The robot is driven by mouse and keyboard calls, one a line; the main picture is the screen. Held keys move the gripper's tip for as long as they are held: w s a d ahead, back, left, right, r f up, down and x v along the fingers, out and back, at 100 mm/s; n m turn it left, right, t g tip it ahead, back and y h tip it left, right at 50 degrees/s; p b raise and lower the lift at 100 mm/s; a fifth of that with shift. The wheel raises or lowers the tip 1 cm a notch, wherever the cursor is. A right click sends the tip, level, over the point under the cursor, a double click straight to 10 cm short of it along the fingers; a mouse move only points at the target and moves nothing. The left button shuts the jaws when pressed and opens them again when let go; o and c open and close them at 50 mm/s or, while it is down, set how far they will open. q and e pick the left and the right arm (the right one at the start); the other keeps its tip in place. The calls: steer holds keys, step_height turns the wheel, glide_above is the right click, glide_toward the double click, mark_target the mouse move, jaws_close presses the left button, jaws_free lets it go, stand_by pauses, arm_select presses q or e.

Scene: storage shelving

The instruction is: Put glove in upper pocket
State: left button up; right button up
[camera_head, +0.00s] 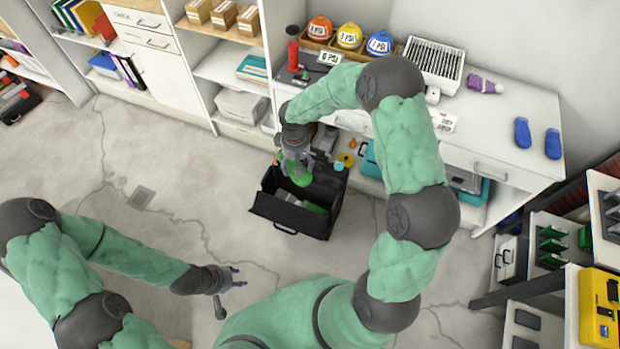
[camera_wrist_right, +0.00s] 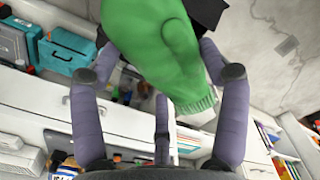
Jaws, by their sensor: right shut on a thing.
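A green glove (camera_wrist_right: 158,50) hangs from my right gripper (camera_wrist_right: 160,78), whose fingers close around it in the right wrist view. In the head view the glove (camera_head: 300,178) shows below the right gripper (camera_head: 297,163), over the back part of an open black case (camera_head: 275,212) on the floor. I cannot tell whether the glove touches the case. The case's upper pocket is hard to make out behind the gripper and glove. My left gripper (camera_head: 232,283) has its fingers apart and is empty, above the floor at lower left of the case.
A white workbench (camera_head: 500,130) stands behind the case, with hard hats (camera_head: 349,36), a purple item (camera_head: 485,84) and blue items (camera_head: 523,132) on top. Shelves (camera_head: 225,65) stand at the back left. A yellow case (camera_head: 600,310) sits at lower right. The floor left of the case is clear.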

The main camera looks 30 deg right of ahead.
steer(key=w+d+f+n+b, duration=0.25)
steer(key=d+f, duration=0.25)
steer(key=f, duration=0.6)
steer(key=w+d+f+n+b, duration=0.1)
steer(key=d+f+n, duration=0.3)
steer(key=f, duration=0.7)
arm_select(q)
step_height(320, 180, down, 15)
steer(key=b, duration=1.1)
steer(key=shift+a, duration=0.35)
arm_select(e)
steer(key=shift+m, duration=0.35)
steer(key=shift+w+d+f, duration=0.1)
steer(key=shift+d+f, duration=0.15)
steer(key=shift+f, duration=3.55)
steer(key=shift+w+d+f, duration=0.1)
steer(key=shift+d+f, duration=0.1)
steer(key=shift+f, duration=3.55)
steer(key=shift+d+f, duration=0.25)
steer(key=shift+f, duration=3.55)
arm_select(q)
steer(key=shift+f, duration=0.1)
arm_select(e)
steer(key=o, duration=1.2)
steer(key=shift+c, duration=0.2)
